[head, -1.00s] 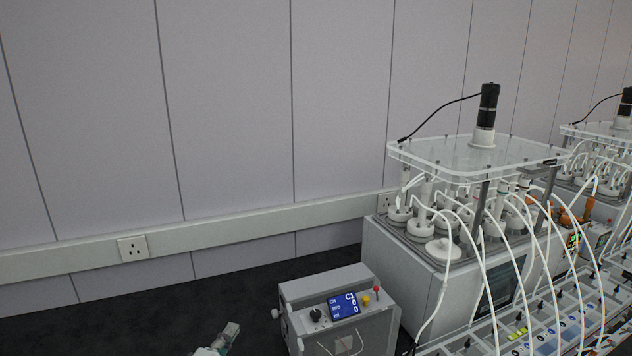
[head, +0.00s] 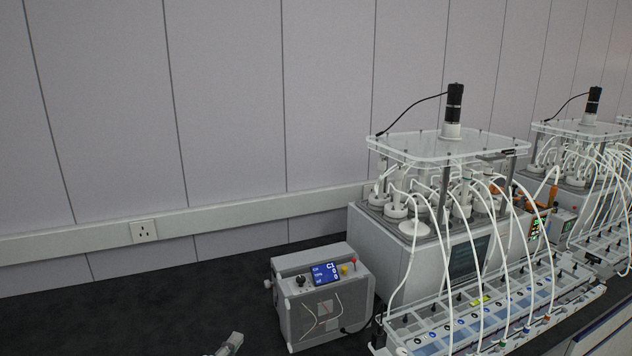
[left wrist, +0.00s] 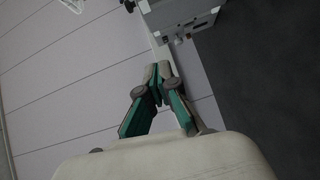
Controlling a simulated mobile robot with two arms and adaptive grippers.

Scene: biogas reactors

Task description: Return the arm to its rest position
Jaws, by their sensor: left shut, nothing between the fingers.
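My left gripper (head: 230,343) shows at the bottom edge of the head view, with only its tip in the picture. It is over the dark bench, to the left of the grey control box. In the left wrist view the gripper (left wrist: 157,72) has its green-and-grey fingers together, with nothing between them. The grey control box (left wrist: 178,14) shows beyond the fingertips, apart from them. My right gripper is in neither view.
The grey control box (head: 318,298) with a blue display stands on the black bench (head: 130,318). To its right is a reactor unit (head: 400,245) with white tubes and a tube rack (head: 480,318). A second unit (head: 580,150) stands farther right. The bench's left part is clear.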

